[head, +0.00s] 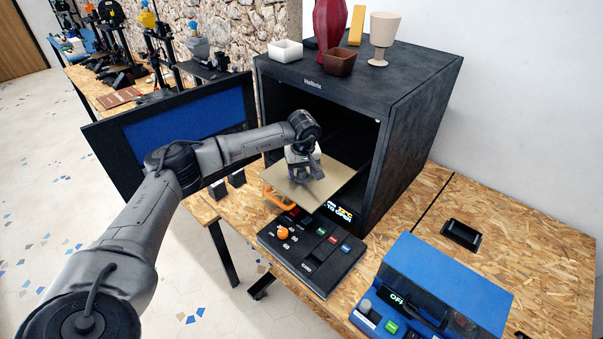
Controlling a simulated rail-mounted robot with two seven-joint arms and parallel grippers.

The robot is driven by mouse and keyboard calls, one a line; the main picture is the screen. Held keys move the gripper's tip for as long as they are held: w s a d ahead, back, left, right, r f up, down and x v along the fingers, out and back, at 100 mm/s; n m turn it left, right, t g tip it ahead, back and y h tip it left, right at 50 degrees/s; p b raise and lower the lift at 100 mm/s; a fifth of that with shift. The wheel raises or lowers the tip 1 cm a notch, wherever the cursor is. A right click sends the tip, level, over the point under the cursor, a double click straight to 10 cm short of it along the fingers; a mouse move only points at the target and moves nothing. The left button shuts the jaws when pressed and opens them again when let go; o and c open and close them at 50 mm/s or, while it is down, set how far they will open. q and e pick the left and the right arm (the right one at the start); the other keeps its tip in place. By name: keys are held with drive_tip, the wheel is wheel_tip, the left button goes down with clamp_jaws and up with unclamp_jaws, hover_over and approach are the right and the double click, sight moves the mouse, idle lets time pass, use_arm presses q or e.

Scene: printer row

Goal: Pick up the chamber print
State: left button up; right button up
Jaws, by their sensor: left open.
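The black printer chamber (415,130) stands on the table with its front open. Its tan build plate (333,185) sticks out of the opening, with an orange handle-like part (277,201) at its front edge. My left arm reaches in from the left, and my left gripper (306,176) points down over the plate, open. No separate print can be made out on the plate; my gripper and wrist cover its middle, and I cannot tell what lies between the fingers. My right gripper is not in view.
The chamber's blue-panelled door (185,127) is swung open to the left, behind my arm. A black control box (312,250) and a blue device (440,290) stand in front. Bowls, a red vase (330,25) and a goblet (383,35) stand on the chamber.

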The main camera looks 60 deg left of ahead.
use_arm(q)
clamp_jaws()
idle(0.6)
